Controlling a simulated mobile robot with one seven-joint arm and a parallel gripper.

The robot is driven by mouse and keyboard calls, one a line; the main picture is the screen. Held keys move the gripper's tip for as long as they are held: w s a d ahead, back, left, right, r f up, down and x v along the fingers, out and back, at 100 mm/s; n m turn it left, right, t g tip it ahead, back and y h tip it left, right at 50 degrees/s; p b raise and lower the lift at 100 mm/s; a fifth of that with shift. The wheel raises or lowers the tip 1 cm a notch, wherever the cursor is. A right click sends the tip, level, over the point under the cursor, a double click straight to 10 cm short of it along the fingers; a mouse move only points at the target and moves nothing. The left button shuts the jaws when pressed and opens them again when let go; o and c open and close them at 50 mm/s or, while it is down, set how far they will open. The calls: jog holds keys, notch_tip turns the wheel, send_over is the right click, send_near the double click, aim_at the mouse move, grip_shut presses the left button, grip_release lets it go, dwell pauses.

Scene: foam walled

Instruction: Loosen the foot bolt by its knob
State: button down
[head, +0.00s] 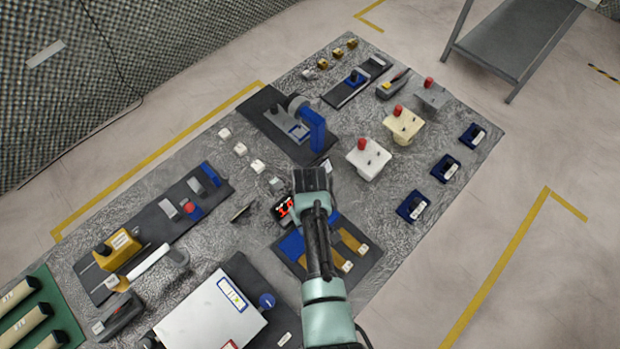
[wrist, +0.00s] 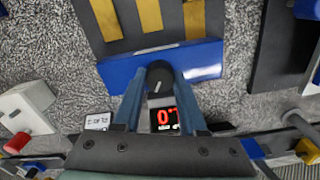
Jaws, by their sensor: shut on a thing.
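My gripper (wrist: 160,82) points down, its two blue-grey fingers shut around a round black knob (wrist: 160,72). The knob has a small light mark on its top. It sits by the edge of a blue bar (wrist: 205,62) in the wrist view. A red digital display (wrist: 164,120) shows between the fingers, just below the knob in the picture. In the head view my gripper (head: 311,181) is over the middle of the table, and the display (head: 284,208) is at its left. My gripper and arm hide the knob there. The bolt below the knob cannot be seen.
A dark board with yellow strips (wrist: 150,14) lies beyond the blue bar. A white block with a red knob (head: 368,158) stands to the right in the head view, and a blue-and-grey device (head: 312,130) stands behind. A large white box (head: 205,315) is at the front left.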

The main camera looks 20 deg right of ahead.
jog(key=shift+n, duration=1.4)
jog(key=shift+c, duration=2.3)
grip_release()
jog(key=shift+r, duration=0.15)
notch_tip(320, 180, up, 13)
jog(key=b, duration=0.1)
